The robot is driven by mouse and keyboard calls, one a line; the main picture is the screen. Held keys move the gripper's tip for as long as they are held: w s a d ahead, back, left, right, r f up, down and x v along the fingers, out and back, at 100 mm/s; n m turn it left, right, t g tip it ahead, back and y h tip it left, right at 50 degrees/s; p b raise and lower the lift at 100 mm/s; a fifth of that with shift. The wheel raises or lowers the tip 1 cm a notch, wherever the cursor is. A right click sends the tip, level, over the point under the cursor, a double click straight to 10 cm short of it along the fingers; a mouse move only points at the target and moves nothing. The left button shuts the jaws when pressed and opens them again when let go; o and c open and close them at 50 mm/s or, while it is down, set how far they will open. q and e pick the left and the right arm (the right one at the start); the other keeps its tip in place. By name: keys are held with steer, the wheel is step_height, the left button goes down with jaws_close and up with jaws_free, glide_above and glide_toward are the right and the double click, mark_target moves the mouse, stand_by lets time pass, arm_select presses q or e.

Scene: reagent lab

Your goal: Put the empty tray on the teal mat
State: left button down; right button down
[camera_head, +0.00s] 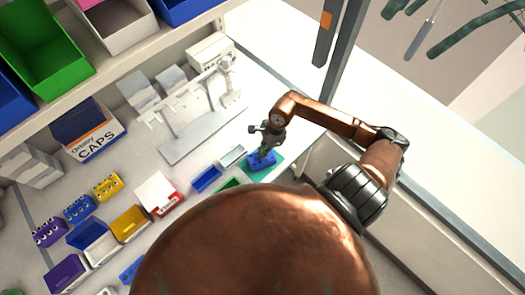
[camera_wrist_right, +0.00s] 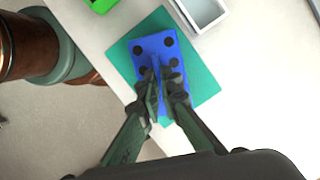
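The teal mat (camera_head: 270,173) lies near the bench's right edge; it fills the middle of the wrist view (camera_wrist_right: 205,85). A blue tray (camera_head: 259,163) with several dark holes rests on or just above it; I cannot tell a small gap. In the wrist view the tray (camera_wrist_right: 148,46) has no tubes in its visible holes and lies within the mat's outline. My right gripper (camera_head: 266,148) is over the tray. Its fingers (camera_wrist_right: 165,85) are close together on a raised blue part at the tray's middle and hide its near portion. My left gripper is not in view.
Beside the mat are a pale bin (camera_head: 232,156), a blue bin (camera_head: 206,179) and a green bin (camera_head: 229,184). Yellow (camera_head: 108,187), blue (camera_head: 79,208) and purple (camera_head: 48,232) racks stand left. A white stand (camera_head: 205,125) is behind.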

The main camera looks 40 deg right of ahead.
mark_target(269, 154)
steer(key=shift+f, duration=0.1)
steer(key=shift+f, duration=0.1)
steer(key=c, duration=2.2)
jaws_free()
steer(key=shift+o, duration=0.2)
steer(key=shift+r, duration=0.25)
steer(key=b+v, duration=0.3)
steer(key=v, duration=0.8)
steer(key=shift+d+r, duration=0.15)
steer(key=shift+r, duration=0.25)
